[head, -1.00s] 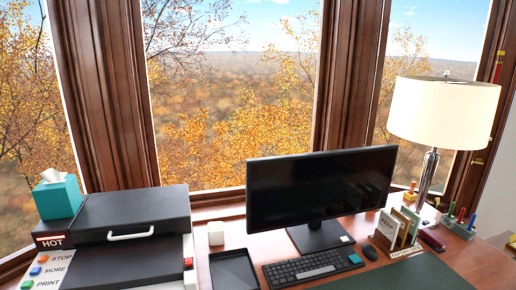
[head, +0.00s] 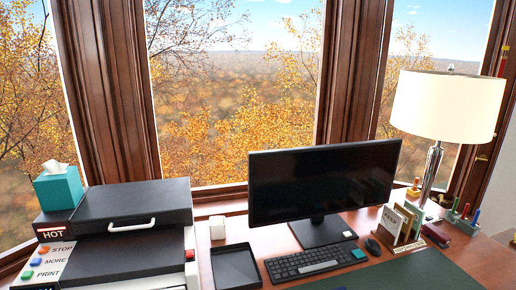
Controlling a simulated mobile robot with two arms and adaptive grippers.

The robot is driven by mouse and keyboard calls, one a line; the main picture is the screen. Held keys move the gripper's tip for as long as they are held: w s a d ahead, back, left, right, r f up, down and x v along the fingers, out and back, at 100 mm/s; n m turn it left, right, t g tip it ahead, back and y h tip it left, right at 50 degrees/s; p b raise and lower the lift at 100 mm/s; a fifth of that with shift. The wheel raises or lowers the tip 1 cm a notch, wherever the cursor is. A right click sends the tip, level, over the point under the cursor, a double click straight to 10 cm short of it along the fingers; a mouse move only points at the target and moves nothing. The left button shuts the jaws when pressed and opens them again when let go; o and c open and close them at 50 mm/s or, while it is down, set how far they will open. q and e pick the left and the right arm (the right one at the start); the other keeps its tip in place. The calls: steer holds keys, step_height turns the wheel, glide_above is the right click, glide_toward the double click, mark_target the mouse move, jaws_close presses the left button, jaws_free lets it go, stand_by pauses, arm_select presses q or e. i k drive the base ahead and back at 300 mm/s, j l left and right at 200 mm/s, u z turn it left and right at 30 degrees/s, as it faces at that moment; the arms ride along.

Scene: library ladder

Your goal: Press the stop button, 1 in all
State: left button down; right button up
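The stop button (head: 44,249) is a small orange-red button beside the printed word STOP. It is the top one of a column on the sloping white panel (head: 62,256) at the printer's left front. A blue button (head: 36,262) beside MORE and a green button (head: 27,275) beside PRINT sit below it. The panel belongs to a black and white printer (head: 130,225) with a white handle and a HOT label. Nothing covers the stop button. Neither of my grippers is in the head view.
A teal tissue box (head: 59,189) stands on the printer's left. To the right are a black tray (head: 236,268), a monitor (head: 322,185), a keyboard (head: 300,266), a letter rack (head: 402,228) and a lamp (head: 447,108). Windows close off the back.

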mark_target(44, 250)
steer(key=u, duration=1.5)
